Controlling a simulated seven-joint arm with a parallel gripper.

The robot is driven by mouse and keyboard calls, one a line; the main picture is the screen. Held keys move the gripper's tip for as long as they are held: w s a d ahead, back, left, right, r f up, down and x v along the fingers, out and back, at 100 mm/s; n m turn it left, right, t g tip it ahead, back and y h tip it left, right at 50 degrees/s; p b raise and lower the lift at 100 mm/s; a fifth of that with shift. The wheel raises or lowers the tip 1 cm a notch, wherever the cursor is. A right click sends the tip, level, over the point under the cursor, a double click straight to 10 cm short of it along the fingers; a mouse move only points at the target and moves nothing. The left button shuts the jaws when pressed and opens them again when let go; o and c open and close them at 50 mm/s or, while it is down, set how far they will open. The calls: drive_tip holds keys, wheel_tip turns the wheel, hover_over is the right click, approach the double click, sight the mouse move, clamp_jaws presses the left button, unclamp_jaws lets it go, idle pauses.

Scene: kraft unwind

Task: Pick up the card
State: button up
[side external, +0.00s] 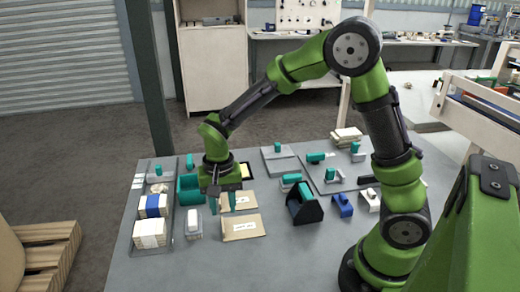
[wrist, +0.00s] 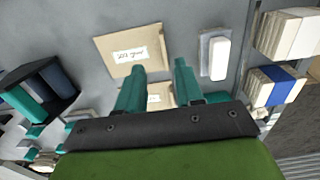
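Two flat brown kraft pieces with white labels lie on the grey table. The nearer kraft piece (side external: 242,228) is in full view and also shows at upper left of centre in the wrist view (wrist: 118,42). The farther kraft piece (side external: 243,200) is partly hidden by my gripper; in the wrist view it shows between the fingers (wrist: 160,92). I cannot tell which one is the card. My gripper (side external: 222,203) points down over the left side of the farther piece. Its teal fingers are spread apart with nothing held between them (wrist: 156,72).
A white block on a grey base (side external: 194,222) stands just left of the kraft pieces. A tray (side external: 167,246) with card stacks lies farther left, beside a teal bin (side external: 190,190). A black holder with a teal part (side external: 304,206) stands to the right.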

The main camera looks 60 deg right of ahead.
sight(223, 227)
drive_tip(key=shift+a+f, duration=0.15)
drive_tip(key=shift+f, duration=1.55)
drive_tip(key=shift+a+f, duration=0.15)
drive_tip(key=shift+f, duration=1.55)
clamp_jaws()
